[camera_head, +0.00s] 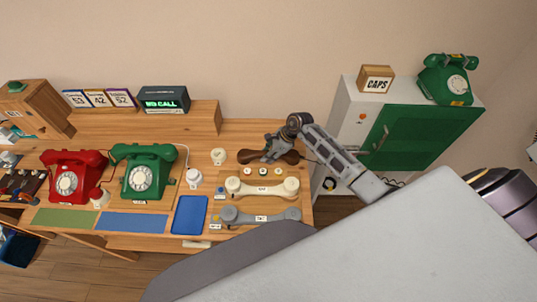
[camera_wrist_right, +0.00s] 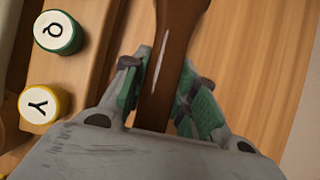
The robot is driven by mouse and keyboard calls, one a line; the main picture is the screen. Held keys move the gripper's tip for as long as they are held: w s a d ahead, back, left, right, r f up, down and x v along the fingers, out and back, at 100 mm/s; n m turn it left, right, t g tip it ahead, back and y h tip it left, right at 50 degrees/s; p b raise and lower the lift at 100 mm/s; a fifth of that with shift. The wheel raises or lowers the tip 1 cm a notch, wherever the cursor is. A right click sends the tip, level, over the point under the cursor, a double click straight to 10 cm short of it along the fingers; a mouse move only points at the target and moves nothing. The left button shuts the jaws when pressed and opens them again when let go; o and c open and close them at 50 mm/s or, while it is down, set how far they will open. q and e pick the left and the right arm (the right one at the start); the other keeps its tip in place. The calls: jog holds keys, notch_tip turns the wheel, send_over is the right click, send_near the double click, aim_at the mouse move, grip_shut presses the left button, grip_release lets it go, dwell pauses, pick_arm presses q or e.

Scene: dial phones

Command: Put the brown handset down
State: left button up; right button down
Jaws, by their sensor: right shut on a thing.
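The brown handset (camera_head: 250,157) is at the back right of the desk in the head view. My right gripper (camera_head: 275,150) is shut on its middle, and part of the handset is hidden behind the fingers. In the right wrist view the brown grip (camera_wrist_right: 172,70) runs between the green-padded fingers of my right gripper (camera_wrist_right: 172,95). I cannot tell whether the handset touches the desk or hangs just above it. My left gripper is not in view.
A cream handset (camera_head: 262,188) and a grey handset (camera_head: 260,215) lie in front on the desk (camera_head: 208,145). Round caps, one marked Q (camera_wrist_right: 57,32) and one marked Y (camera_wrist_right: 42,103), sit close by. Red (camera_head: 73,177) and green (camera_head: 144,172) phones stand left.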

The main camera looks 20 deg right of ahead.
jog(key=shift+f, duration=0.15)
jog(key=c, duration=1.1)
grip_release()
jog(key=shift+b+v, duration=0.7)
jog(key=shift+v, duration=5.2)
jog(key=shift+r, duration=0.3)
jog(key=shift+o, duration=0.3)
